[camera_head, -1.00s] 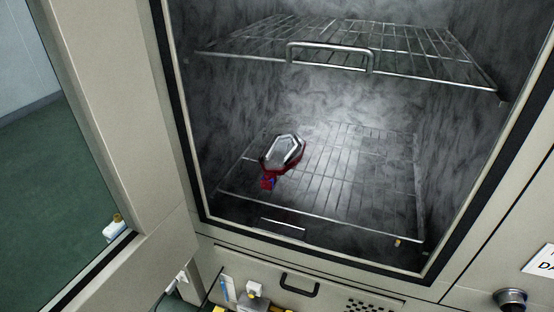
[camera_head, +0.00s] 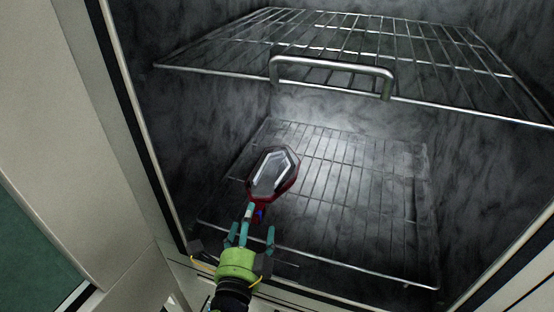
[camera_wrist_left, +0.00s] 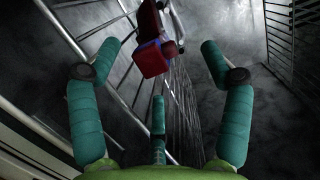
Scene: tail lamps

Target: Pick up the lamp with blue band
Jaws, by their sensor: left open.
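The lamp (camera_head: 272,175) has a red body with a clear and silver lens and a small blue part at its near end. It lies on the lower wire rack inside the chamber. My left gripper (camera_head: 254,222) is open at the near end of the lamp, with teal fingers and a green palm. In the left wrist view the red end with the blue band (camera_wrist_left: 153,57) shows ahead of and between the spread fingers, apart from them. The lens is mostly cut off there. My right gripper is in neither view.
The lower wire rack (camera_head: 372,215) is otherwise bare. An upper wire rack (camera_head: 420,72) with a front handle (camera_head: 333,66) hangs above the lamp. The chamber's left front frame (camera_head: 133,130) stands close to my left arm.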

